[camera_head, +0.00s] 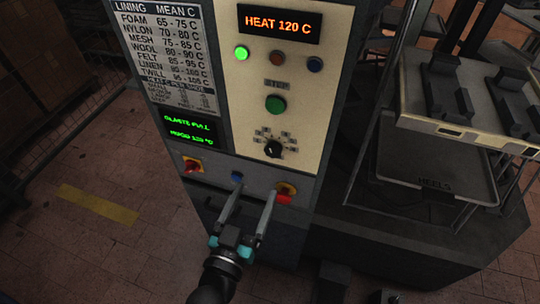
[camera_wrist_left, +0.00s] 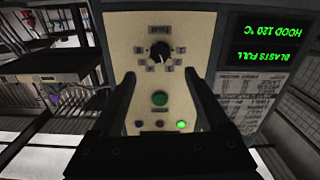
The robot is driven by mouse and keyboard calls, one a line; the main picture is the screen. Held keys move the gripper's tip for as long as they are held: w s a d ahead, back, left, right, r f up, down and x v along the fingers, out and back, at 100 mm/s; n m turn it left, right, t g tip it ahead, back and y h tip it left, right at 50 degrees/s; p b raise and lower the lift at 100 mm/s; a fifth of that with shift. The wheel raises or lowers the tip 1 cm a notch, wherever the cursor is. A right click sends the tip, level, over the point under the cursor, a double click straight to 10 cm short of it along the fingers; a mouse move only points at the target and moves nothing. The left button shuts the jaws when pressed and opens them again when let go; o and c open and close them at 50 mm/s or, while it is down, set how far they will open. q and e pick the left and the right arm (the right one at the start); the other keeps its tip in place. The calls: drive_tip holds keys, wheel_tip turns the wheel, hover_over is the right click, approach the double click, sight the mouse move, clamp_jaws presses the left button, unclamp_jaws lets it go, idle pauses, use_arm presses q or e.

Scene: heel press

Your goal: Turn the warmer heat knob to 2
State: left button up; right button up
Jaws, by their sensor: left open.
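A black rotary knob (camera_head: 273,149) sits low on the cream panel, ringed by small label plates. It also shows in the wrist view (camera_wrist_left: 159,53), where the panel appears upside down. The plates' markings are too small to read, so I cannot tell its setting or confirm it is the warmer heat knob. My left gripper (camera_head: 253,195) is open and empty, with its two fingers pointing up toward the machine front, below the knob in the head view. In the wrist view the gripper (camera_wrist_left: 159,80) frames the panel, with the knob seen beyond and between the fingertips. My right gripper is not in view.
A green button (camera_head: 275,104) and indicator lamps sit above the knob, under a HEAT 120 C display (camera_head: 279,24). Red switches (camera_head: 192,166) (camera_head: 285,194) and a blue button (camera_head: 237,177) are below. A HEELS tray (camera_head: 434,183) stands right; floor at left is clear.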

sight(272, 154)
use_arm(q)
drive_tip(key=x, duration=1.1)
drive_tip(key=shift+w+b, duration=0.1)
drive_tip(key=shift+b, duration=0.3)
drive_tip(key=shift+f, duration=0.1)
clamp_jaws()
